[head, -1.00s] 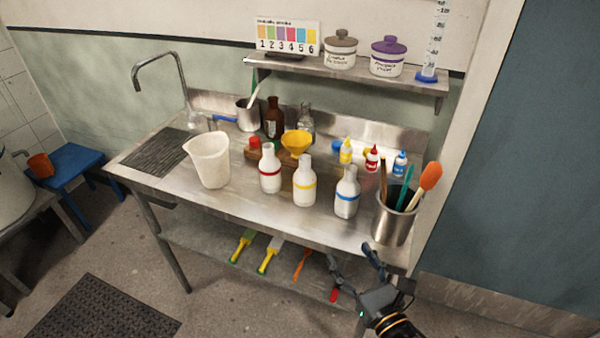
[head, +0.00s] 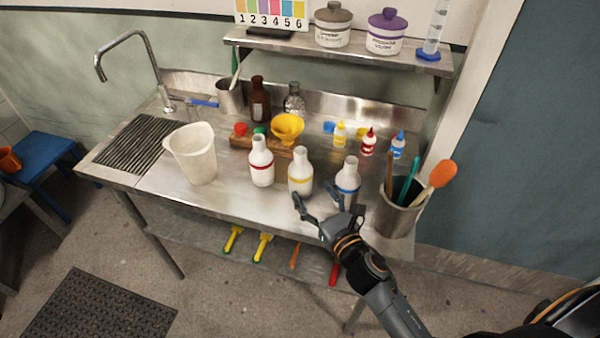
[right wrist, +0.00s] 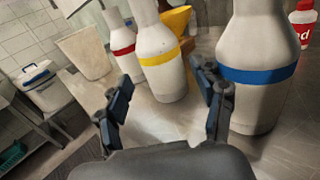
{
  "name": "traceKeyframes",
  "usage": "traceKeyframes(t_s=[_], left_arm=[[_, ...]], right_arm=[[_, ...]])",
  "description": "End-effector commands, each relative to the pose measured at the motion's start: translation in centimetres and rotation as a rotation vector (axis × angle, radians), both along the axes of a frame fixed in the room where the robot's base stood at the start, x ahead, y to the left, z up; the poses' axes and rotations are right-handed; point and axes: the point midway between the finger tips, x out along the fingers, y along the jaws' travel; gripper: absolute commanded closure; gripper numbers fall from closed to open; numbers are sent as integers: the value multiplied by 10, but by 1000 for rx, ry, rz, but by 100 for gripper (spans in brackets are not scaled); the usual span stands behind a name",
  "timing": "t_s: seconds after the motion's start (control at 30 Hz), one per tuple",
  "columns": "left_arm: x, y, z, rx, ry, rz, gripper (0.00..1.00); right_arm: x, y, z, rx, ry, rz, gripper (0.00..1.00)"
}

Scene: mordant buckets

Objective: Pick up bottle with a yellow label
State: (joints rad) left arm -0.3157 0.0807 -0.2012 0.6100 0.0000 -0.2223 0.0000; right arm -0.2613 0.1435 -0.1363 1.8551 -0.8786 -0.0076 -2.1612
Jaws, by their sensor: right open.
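The white bottle with a yellow band (head: 300,172) stands upright on the steel table, between a white bottle with a red band (head: 261,160) and one with a blue band (head: 346,181). In the right wrist view the yellow-banded bottle (right wrist: 157,55) is ahead, beyond the open fingers. My right gripper (head: 318,201) is open and empty at the table's front edge, just in front of the yellow- and blue-banded bottles. In the right wrist view its right finger (right wrist: 214,95) overlaps the near side of the blue-banded bottle (right wrist: 258,62); contact cannot be told. My left gripper is not in view.
A white jug (head: 194,155) is on the left. A yellow funnel (head: 287,128) and small dropper bottles (head: 368,142) stand behind. The front strip between jug and bottles is bare.

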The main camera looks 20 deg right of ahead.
Motion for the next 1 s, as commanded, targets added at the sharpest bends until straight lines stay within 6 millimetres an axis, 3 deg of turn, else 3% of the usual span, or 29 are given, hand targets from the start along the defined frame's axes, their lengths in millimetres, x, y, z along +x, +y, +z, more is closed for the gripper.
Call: traceKeyframes(t_s=[0.27, 0.5, 0.73, 0.77, 1.0], left_arm=[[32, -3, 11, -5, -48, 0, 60], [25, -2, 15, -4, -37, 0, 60], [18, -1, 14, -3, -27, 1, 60], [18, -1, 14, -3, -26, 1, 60], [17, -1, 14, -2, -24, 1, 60]], right_arm=[[29, 5, 3, 1, -2, 1, 32], [55, 9, 0, 1, 0, 1, 32], [57, 10, 0, 0, 0, 1, 32], [57, 10, 0, 0, 0, 1, 34], [56, 10, -1, 0, 0, 1, 83]])
